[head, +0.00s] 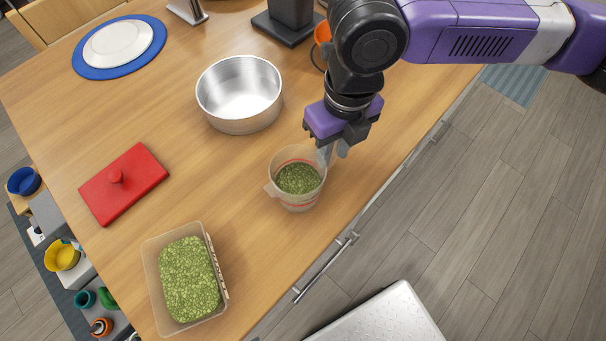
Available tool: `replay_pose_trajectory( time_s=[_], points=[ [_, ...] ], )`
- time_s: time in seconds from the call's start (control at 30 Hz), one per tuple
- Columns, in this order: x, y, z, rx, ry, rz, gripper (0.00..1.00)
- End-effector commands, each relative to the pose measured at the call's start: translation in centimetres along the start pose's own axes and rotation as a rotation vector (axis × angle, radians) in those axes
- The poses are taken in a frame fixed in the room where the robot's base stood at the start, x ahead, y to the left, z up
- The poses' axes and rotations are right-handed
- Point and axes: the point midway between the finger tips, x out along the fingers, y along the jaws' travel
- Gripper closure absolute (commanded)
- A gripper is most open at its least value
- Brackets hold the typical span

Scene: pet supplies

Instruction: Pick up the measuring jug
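The measuring jug (297,201) stands upright on the wooden table near its front edge. It is a translucent cup with red markings, a spout or handle at the left, and green pellets inside. My gripper (334,155) is at the jug's upper right rim, pointing down. Its two grey fingers show a gap between them. One finger overlaps the rim in the picture; I cannot tell whether it touches the jug or whether the wall is between the fingers.
A steel bowl (240,122) stands behind the jug. A container of green pellets (152,263) is at the front left, and a red lid (137,192) lies further left. A white plate on a blue mat (78,61) is at the back left. Bare table separates them.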

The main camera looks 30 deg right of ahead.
Motion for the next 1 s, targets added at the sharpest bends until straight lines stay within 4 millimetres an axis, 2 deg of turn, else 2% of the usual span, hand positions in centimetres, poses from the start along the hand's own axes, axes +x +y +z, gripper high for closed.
replay_pose_trajectory(
  time_s=[0.07,0.17,0.2,0.73,0.87,1.0],
  points=[
    [0.0,0.0,0.0,0.000,0.000,0.000,0.77],
    [0.0,0.0,0.0,0.000,0.000,0.000,0.97],
    [0.0,0.0,0.0,0.000,0.000,0.000,1.00],
    [-0.7,0.1,0.0,0.001,-0.001,0.001,1.00],
    [-2.0,0.1,0.1,0.001,-0.003,0.001,1.00],
    [-4.7,0.2,0.1,0.000,-0.004,0.001,1.00]
  ],
)
